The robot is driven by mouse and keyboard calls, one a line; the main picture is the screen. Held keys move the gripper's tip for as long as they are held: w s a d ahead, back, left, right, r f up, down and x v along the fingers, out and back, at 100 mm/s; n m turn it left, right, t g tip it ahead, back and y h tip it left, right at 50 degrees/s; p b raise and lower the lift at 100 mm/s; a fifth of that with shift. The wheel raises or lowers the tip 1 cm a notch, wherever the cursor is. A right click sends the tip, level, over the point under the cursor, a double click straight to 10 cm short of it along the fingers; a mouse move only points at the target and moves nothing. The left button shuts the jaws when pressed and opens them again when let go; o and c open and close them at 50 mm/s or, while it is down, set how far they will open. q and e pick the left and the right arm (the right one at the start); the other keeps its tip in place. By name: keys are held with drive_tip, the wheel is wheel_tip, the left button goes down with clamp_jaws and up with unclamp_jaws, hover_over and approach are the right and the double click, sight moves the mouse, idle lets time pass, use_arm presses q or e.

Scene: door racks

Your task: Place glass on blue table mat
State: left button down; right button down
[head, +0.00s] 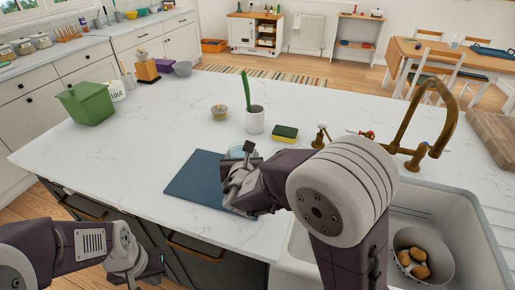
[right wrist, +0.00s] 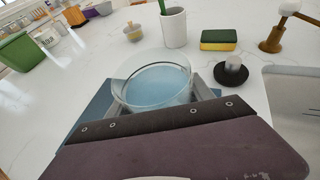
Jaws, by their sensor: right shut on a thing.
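The glass (right wrist: 153,80) is clear, wide and round. My right gripper (right wrist: 155,105) is shut on it, with one finger on each side; the glass is partly hidden by the hand. In the head view the glass (head: 237,152) shows only in part behind my right gripper (head: 238,178). The blue mat (head: 195,182) lies flat on the white counter, with the glass over its far right part. Whether the glass touches the mat I cannot tell. My left gripper (head: 148,268) is low at the left, in front of the counter; its jaws are unclear.
A brass tap (head: 430,120) and sink (head: 470,215) are at right. A green box (head: 86,103) stands far left. The counter left of the mat is clear.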

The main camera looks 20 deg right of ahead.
drive_tip(key=shift+w+a+f, duration=0.1)
drive_tip(key=shift+a, duration=0.1)
wheel_tip(320, 180, down, 4)
drive_tip(key=shift+r+b, duration=0.2)
drive_tip(key=shift+b, duration=0.3)
drive_tip(key=shift+f, duration=0.25)
drive_tip(key=shift+c, duration=2)
unclamp_jaws()
drive_tip(key=shift+f, duration=0.1)
